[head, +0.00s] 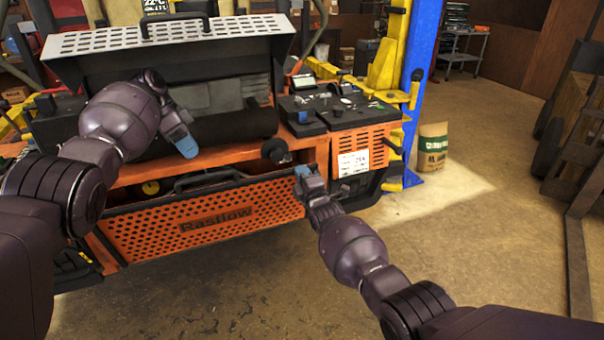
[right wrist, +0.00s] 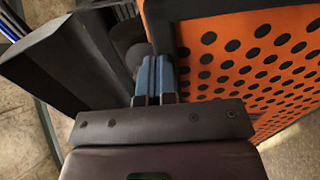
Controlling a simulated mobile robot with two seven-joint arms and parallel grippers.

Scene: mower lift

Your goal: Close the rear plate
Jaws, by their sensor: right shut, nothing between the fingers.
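The rear plate (head: 205,222) is an orange perforated panel with a dark frame and a black handle (head: 208,180) at its top, low on the orange mower. Its top leans outward, with a gap behind it where a yellow cap (head: 150,187) shows. My right gripper (head: 302,172) is shut and empty at the plate's upper right corner. In the right wrist view its blue fingers (right wrist: 155,78) are together beside the plate's dark frame (right wrist: 163,30); I cannot tell whether they touch it. My left gripper (head: 178,132) is above the plate, apart from it; its finger gap is unclear.
A raised grey perforated lid (head: 170,38) with a handle is above. A black knob (head: 275,150) sticks out above the plate near my right gripper. A blue lift post (head: 420,75) and a paper sack (head: 433,147) stand to the right. The floor in front is clear.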

